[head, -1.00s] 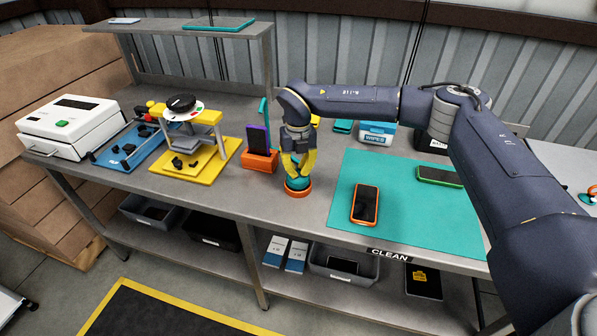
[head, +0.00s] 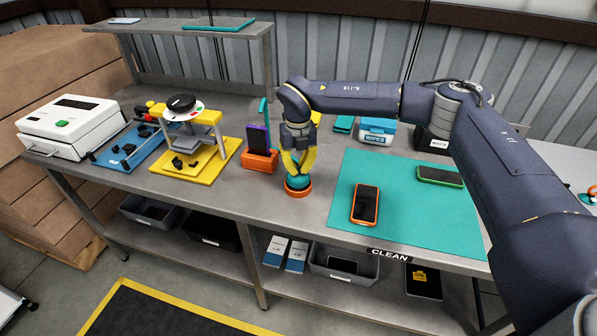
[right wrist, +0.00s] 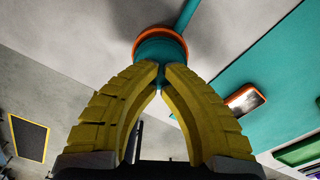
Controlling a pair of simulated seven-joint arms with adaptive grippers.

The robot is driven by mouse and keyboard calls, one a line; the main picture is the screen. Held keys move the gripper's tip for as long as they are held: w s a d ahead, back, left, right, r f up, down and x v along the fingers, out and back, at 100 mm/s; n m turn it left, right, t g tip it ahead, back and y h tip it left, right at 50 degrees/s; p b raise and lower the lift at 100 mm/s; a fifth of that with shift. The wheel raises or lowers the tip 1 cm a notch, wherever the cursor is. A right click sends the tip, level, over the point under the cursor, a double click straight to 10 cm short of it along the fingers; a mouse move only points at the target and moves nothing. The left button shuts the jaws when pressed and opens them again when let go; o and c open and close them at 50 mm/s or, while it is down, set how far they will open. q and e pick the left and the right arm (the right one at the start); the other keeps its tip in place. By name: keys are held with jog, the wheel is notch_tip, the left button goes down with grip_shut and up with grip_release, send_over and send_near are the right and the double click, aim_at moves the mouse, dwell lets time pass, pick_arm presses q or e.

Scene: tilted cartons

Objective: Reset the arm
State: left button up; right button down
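My right gripper (head: 297,172) points down over the front part of the bench. Its yellow fingers converge on the top of a round teal piece with an orange base (head: 298,187), which stands upright on the bench. In the right wrist view the fingertips (right wrist: 166,68) are close together with a narrow strip of teal between them, and the teal piece (right wrist: 160,50) with its orange rim lies just beyond. The fingers look closed on its narrow top; the exact contact is hidden. My left gripper is out of view.
A teal mat (head: 400,205) holds an orange-framed phone (head: 365,204) and a green-framed phone (head: 440,176). An orange stand (head: 260,161) with a purple phone is left of the gripper. A yellow fixture (head: 190,160) is further left. Blue wipes (head: 376,131) and a waste box (head: 433,139) stand behind.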

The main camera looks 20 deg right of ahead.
jog(key=shift+r, duration=1.55)
jog(key=shift+f, duration=0.25)
jog(key=shift+f, duration=2.3)
jog(key=shift+r, duration=2.55)
jog(key=shift+r, duration=0.15)
